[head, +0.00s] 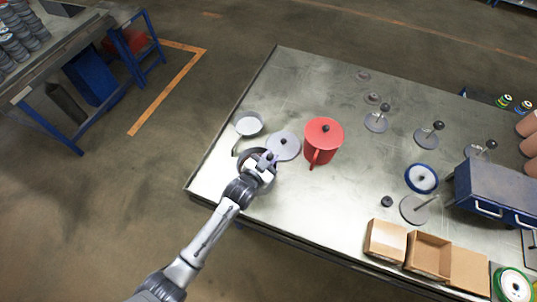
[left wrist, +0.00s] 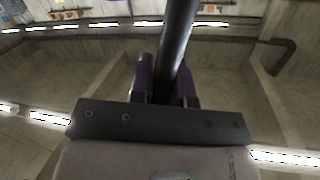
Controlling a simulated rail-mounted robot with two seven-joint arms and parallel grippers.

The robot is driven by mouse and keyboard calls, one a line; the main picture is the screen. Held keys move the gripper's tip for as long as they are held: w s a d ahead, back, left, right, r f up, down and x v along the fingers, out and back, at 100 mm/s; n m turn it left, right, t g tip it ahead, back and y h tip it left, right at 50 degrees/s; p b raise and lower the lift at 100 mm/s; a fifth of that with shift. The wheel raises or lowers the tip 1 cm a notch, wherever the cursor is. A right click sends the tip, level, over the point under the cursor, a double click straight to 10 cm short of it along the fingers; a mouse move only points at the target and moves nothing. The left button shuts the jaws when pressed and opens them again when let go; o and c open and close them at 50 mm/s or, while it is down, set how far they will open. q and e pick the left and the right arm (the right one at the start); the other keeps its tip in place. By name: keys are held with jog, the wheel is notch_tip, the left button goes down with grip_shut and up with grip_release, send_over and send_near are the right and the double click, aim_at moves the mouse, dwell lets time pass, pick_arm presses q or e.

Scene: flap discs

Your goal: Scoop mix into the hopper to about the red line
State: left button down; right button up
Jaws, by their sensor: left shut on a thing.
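My left gripper (head: 266,161) is over the left end of the metal table. In the left wrist view its fingers (left wrist: 165,88) are shut on a dark round handle (left wrist: 178,40). I cannot tell what is on the handle's far end. A shallow grey round cup (head: 248,123) is just beyond the gripper. A grey round lid or disc with a dark knob (head: 284,145) is right beside the gripper. A red pot (head: 323,138) with a black knob on top and a side handle stands to its right. I cannot make out which vessel is the hopper, nor any red line or mix. My right gripper is not in view.
The metal table (head: 300,85) has free room at the back left. Several discs on stems (head: 377,121), a blue-rimmed disc (head: 421,178) and a blue drawer box (head: 497,190) are on the right. Open cardboard boxes (head: 430,254) line the front edge.

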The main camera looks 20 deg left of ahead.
pick_arm(q)
jog(key=s+d+r+m+t+p, duration=0.1)
jog(key=s+d+r+m+p, duration=0.1)
jog(key=d+r+m+p, duration=0.2)
jog(key=shift+s+d+r+p, duration=0.35)
jog(key=shift+d+r+p, duration=0.3)
jog(key=shift+r, duration=1.15)
jog(key=c, duration=1.7)
grip_release()
grip_shut()
